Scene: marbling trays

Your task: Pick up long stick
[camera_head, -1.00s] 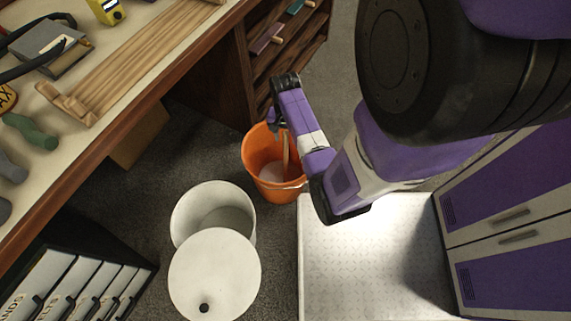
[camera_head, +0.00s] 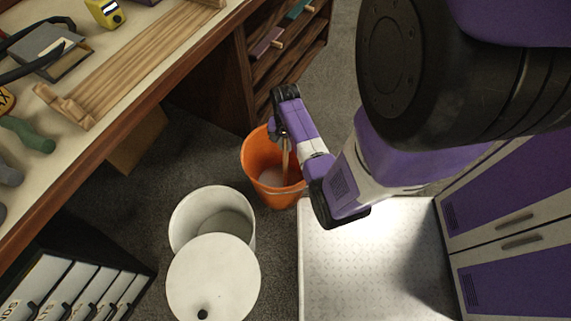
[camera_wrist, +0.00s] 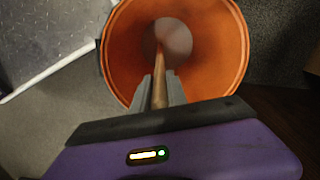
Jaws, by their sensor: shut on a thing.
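The long stick (camera_head: 286,158) is a thin wooden rod standing in the orange bucket (camera_head: 252,160) on the floor. In the wrist view the stick (camera_wrist: 160,68) runs from between my fingers down into the orange bucket (camera_wrist: 228,50), toward its pale bottom. My gripper (camera_wrist: 160,90) is shut on the stick near its upper part, above the bucket's rim. In the head view my gripper (camera_head: 282,134) is small and partly hidden by my wrist. The stick's upper end is hidden by my gripper.
A white bucket (camera_head: 180,220) stands left of the orange one, with a round white lid (camera_head: 213,275) in front. A workbench (camera_head: 150,75) with tools and a wooden frame runs along the left. Binders (camera_head: 75,290) stand at lower left. Dark floor lies between the buckets and bench.

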